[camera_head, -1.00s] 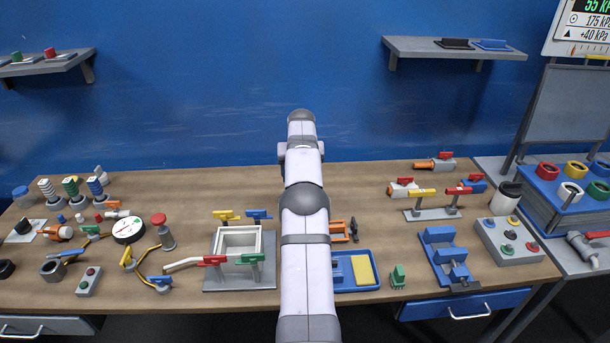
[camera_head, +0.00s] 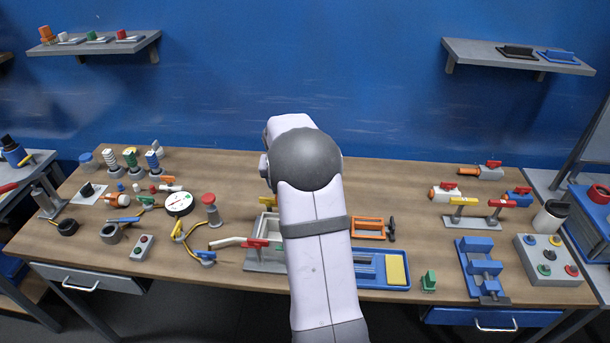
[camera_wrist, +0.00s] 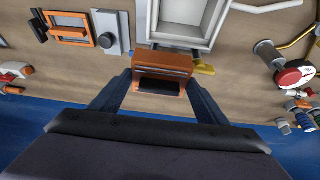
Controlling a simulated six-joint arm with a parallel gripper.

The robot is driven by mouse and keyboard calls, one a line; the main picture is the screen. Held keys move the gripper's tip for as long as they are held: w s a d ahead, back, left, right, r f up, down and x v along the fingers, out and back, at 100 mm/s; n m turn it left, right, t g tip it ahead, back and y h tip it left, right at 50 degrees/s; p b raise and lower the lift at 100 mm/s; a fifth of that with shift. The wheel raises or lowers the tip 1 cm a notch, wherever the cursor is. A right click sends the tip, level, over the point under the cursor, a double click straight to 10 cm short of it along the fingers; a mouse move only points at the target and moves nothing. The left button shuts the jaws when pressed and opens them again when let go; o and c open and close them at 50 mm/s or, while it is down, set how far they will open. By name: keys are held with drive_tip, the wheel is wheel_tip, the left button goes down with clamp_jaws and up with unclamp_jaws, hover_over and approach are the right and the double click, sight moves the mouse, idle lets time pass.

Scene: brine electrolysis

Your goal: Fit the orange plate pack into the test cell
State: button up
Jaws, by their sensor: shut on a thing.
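The orange plate pack (camera_wrist: 162,64), with a dark block on its near side, is between the two fingers of my gripper (camera_wrist: 160,84) in the wrist view. My gripper is shut on it. The test cell appears to be the pale open-topped box (camera_wrist: 153,22) at the top of the wrist view. The pack overlaps the box's near edge there; I cannot tell its height above the bench. In the head view my arm covers much of the box (camera_head: 264,228), and my gripper and the pack are hidden behind the arm.
A yellow lever (camera_wrist: 205,68) is close beside the pack. A red-handled valve (camera_head: 254,244) is at the box's front left. An orange frame (camera_head: 368,222) and a blue tray (camera_head: 366,272) lie right of my arm. A round gauge (camera_head: 179,203) stands left.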

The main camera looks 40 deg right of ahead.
drive_tip(key=s+a+p, duration=0.1)
drive_tip(key=s+a, duration=0.2)
drive_tip(key=a, duration=0.3)
drive_tip(key=shift+a+r, duration=0.3)
drive_tip(key=shift+a, duration=0.1)
drive_tip(key=shift+f+b, duration=2.7)
drive_tip(key=shift+f, duration=0.2)
drive_tip(key=shift+f+b, duration=1.4)
drive_tip(key=shift+b, duration=0.25)
drive_tip(key=o, duration=1.3)
drive_tip(key=shift+c, duration=0.2)
drive_tip(key=shift+r, duration=0.1)
